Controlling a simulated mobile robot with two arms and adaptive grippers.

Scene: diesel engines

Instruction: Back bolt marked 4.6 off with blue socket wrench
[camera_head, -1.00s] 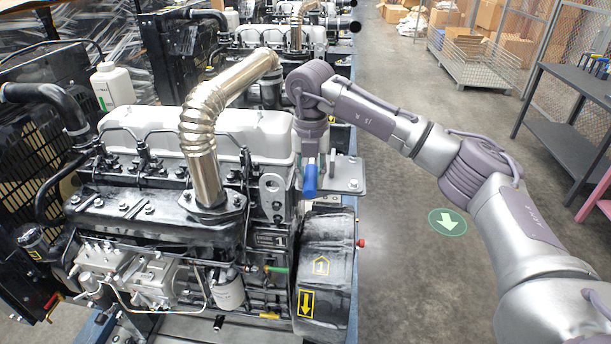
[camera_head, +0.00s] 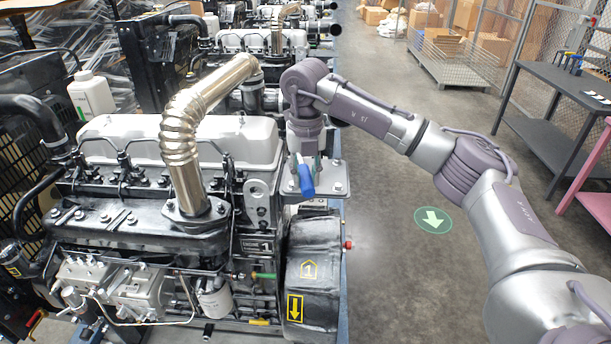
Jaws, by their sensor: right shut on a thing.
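My right gripper (camera_head: 304,164) points down above the grey bracket plate (camera_head: 330,179) at the right end of the front engine. It is shut on the blue socket wrench (camera_head: 306,181), whose blue handle tilts downward between the fingers. The wrench's socket end is hidden, so I cannot tell whether it touches a bolt. A bolt head (camera_head: 338,186) shows on the plate to the right of the wrench. No 4.6 marking can be read at this size. My left gripper is not in view.
The front engine (camera_head: 150,215) fills the left, with a ribbed exhaust pipe (camera_head: 184,135) rising left of my gripper. More engines stand behind. A dark shelf (camera_head: 560,115) stands at the right.

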